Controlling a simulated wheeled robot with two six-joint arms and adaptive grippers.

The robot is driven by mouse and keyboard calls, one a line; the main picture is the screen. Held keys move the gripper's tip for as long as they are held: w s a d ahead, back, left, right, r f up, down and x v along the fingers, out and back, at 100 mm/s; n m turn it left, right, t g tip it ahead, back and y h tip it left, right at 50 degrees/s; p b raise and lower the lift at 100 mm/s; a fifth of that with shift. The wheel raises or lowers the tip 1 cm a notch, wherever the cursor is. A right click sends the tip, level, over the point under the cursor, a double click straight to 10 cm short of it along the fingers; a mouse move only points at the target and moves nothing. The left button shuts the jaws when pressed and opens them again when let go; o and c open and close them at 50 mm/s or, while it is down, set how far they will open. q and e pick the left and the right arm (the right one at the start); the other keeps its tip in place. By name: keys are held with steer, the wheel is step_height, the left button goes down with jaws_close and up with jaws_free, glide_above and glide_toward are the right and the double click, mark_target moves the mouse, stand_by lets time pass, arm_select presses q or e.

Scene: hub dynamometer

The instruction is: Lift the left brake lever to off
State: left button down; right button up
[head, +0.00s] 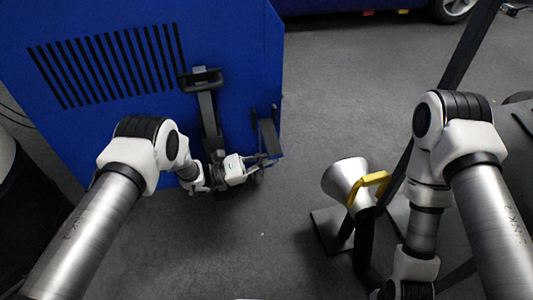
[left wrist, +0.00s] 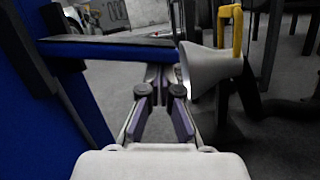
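Two dark fittings show on the blue cabinet. One is a long bar (head: 209,118) with a looped grip at its top; the other is a flat dark arm (head: 268,138) at the cabinet's right edge. I cannot tell for certain which is the left brake lever. My left gripper (head: 268,160) is at the lower end of the flat arm. In the left wrist view, a dark-topped, blue-sided bar (left wrist: 110,46) crosses just beyond the fingertips (left wrist: 160,76). A narrow gap shows between the fingers, with nothing held; contact is unclear. My right gripper (head: 404,290) is at the bottom edge, partly cut off.
The blue cabinet (head: 120,120) has black vent slots. A grey cone (head: 343,178) with a yellow handle (head: 370,187) stands right of my left gripper, on a dark stand. The grey floor between is clear. A dark slanted post (head: 468,45) rises at the right.

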arm_select(q)
steer(key=r+n+p, duration=0.2)
steer(key=r+n+t+p, duration=0.1)
steer(key=r+n+p, duration=0.1)
steer(key=n+p, duration=0.1)
steer(key=s+r+n+t+y+p, duration=0.1)
steer(key=r+n+p, duration=0.1)
steer(key=p, duration=0.1)
steer(key=shift+d+r+n, duration=0.2)
steer(key=shift+r+n, duration=0.1)
steer(key=shift+r+n+t+p, duration=0.25)
steer(key=shift+n+t+p, duration=0.05)
steer(key=shift+n+p, duration=0.15)
steer(key=shift+w+r+p, duration=0.1)
steer(key=shift+r+p, duration=0.4)
steer(key=shift+p, duration=0.1)
arm_select(e)
step_height(320, 180, up, 11)
steer(key=shift+s+r, duration=0.15)
steer(key=shift+s, duration=0.15)
arm_select(q)
steer(key=shift+w+a+r, duration=0.1)
arm_select(e)
steer(key=shift+a, duration=0.1)
